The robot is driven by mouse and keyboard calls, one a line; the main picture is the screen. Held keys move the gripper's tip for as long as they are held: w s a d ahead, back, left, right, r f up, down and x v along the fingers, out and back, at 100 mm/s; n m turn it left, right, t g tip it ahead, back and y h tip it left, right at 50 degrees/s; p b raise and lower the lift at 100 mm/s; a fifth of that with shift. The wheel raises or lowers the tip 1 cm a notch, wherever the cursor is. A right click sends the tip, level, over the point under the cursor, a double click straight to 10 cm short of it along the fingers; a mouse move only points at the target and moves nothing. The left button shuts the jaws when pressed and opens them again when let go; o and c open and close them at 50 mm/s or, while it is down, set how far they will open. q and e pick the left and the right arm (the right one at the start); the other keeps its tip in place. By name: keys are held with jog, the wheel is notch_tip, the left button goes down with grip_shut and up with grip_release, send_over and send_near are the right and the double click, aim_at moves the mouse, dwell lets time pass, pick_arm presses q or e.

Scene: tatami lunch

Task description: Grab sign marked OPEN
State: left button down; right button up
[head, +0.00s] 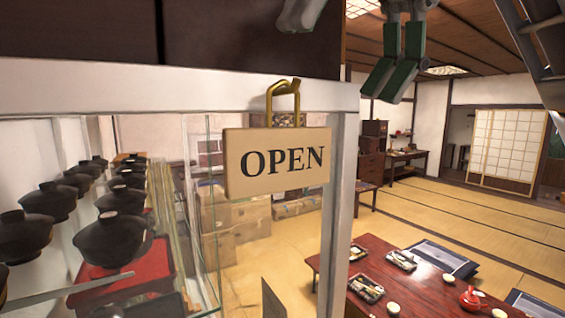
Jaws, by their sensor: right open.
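The sign marked OPEN (279,162) is a tan board with dark letters. It hangs by a gold hook-shaped handle (284,100) in front of the white frame at the middle of the head view. My right gripper (389,88) comes down from the top edge, above and to the right of the sign. Its dark, green-edged fingers are open and empty, apart from the sign and its handle.
A glass case (212,225) with several dark lidded bowls (112,238) stands at left. A white beam (150,88) runs above it, meeting a white post (337,225). A low red table (420,285) with trays stands at lower right, on tatami.

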aim_at(283, 136)
jog(key=shift+a+f, duration=0.2)
jog(key=shift+f, duration=0.25)
jog(key=shift+w+x, duration=0.2)
jog(key=shift+x, duration=0.75)
jog(key=shift+w+x, duration=0.15)
jog(key=shift+x, duration=0.8)
jog(key=shift+a+f, duration=0.45)
jog(key=shift+f, duration=0.15)
jog(key=shift+s, duration=0.15)
jog(key=c, duration=0.9)
